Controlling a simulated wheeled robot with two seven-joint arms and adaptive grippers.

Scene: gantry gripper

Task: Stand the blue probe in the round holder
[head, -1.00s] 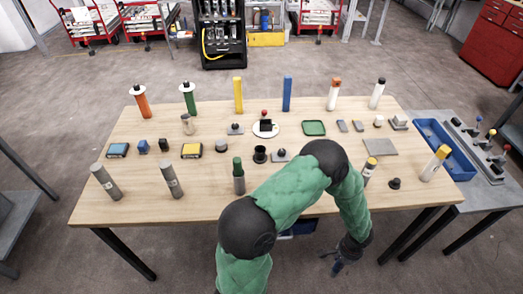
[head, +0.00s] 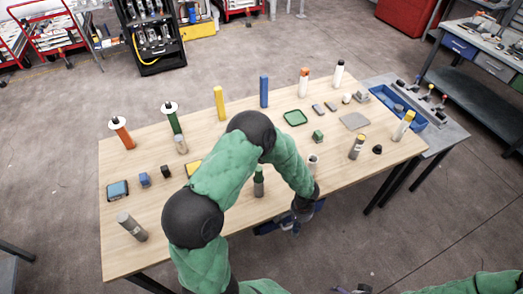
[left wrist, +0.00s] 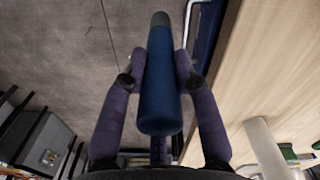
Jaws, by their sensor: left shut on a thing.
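My left gripper (left wrist: 158,82) is shut on the blue probe (left wrist: 158,95), a dark blue cylinder with a grey end, between its two fingers in the left wrist view. In the head view my left gripper (head: 303,207) is at the table's front edge, and the probe is hard to make out there. The round holder, a black cup standing mid-table in the earlier head frame, is hidden behind my left arm now.
The wooden table (head: 140,190) carries several upright cylinders, including a green-topped bottle (head: 258,182), a grey cylinder (head: 313,162) and a yellow-capped one (head: 357,146) near the front edge. A green tray (head: 295,118) lies farther back. A blue bin (head: 395,104) stands on the right bench.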

